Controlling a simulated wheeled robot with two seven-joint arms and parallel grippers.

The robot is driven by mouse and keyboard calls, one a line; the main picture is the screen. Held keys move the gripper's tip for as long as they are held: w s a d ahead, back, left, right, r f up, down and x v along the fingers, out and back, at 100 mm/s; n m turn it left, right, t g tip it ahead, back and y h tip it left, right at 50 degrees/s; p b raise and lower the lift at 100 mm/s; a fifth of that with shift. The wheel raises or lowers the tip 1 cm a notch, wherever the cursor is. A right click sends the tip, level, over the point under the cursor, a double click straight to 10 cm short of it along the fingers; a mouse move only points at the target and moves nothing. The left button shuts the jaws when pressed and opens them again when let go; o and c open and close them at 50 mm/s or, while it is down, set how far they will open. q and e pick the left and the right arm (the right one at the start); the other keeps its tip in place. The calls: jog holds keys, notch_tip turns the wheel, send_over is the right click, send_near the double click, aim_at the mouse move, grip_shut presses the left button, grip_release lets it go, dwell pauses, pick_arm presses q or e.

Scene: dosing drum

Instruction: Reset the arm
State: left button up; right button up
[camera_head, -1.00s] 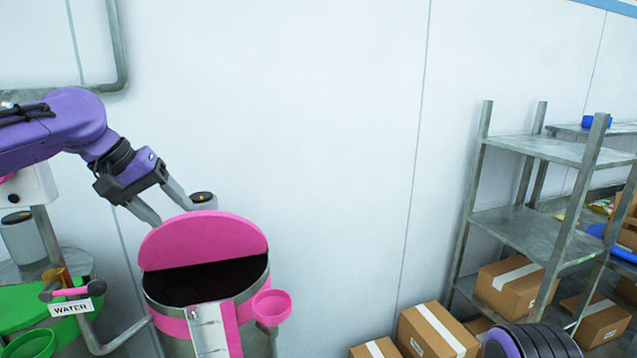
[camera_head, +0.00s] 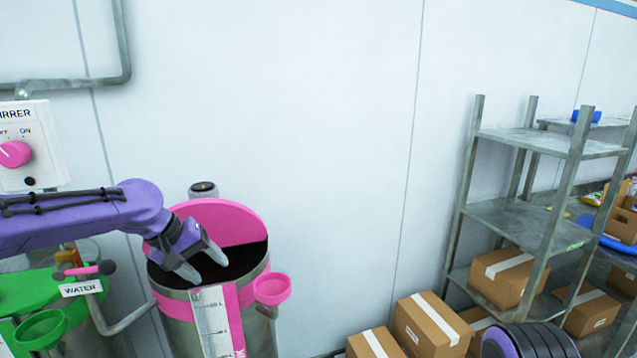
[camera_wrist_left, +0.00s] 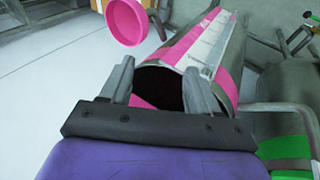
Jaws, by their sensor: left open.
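My left gripper (camera_head: 205,262) is open and empty, its two fingers apart, pointing down to the right over the open mouth of the steel drum. In the left wrist view its fingers (camera_wrist_left: 158,82) stand apart with nothing between them. The drum (camera_head: 262,338) has pink bands, a dark opening and a scale on its front. Its pink half lid (camera_head: 222,215) stands raised at the back, partly hidden by my purple arm. A pink cup (camera_head: 272,288) is fixed to the drum's right side. The drum (camera_wrist_left: 222,62) also shows in the left wrist view. My right gripper is not in view.
A green-topped vessel (camera_head: 25,290) with a WATER label (camera_head: 81,288) stands at the left, below a control box (camera_head: 32,150) with a pink knob. Cardboard boxes (camera_head: 430,325) and a metal shelf (camera_head: 530,225) are at the right. The wall between is clear.

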pick_arm(q)
jog(key=s+d+f+n+y+b, duration=0.1)
jog(key=s+f, duration=0.2)
jog(key=f, duration=0.8)
jog(key=s+d+f+n+b, duration=0.1)
jog(key=s+f, duration=0.2)
jog(key=f, duration=0.8)
jog(key=s+d+f+y+b, duration=0.1)
jog(key=s+f, duration=0.2)
jog(key=f, duration=0.8)
jog(key=s+a+f+n+y+b, duration=0.1)
jog(key=s+a+f+y, duration=0.1)
jog(key=s+f, duration=0.55)
jog(key=s+a+f+y, duration=0.15)
jog(key=s+f, duration=0.35)
jog(key=s, duration=0.5)
jog(key=s+a+y, duration=0.1)
jog(key=s+a, duration=0.2)
jog(key=s, duration=0.3)
jog(key=s+a+f+y+b, duration=0.1)
jog(key=s+a, duration=0.2)
jog(key=s, duration=0.4)
jog(key=shift+g, duration=0.4)
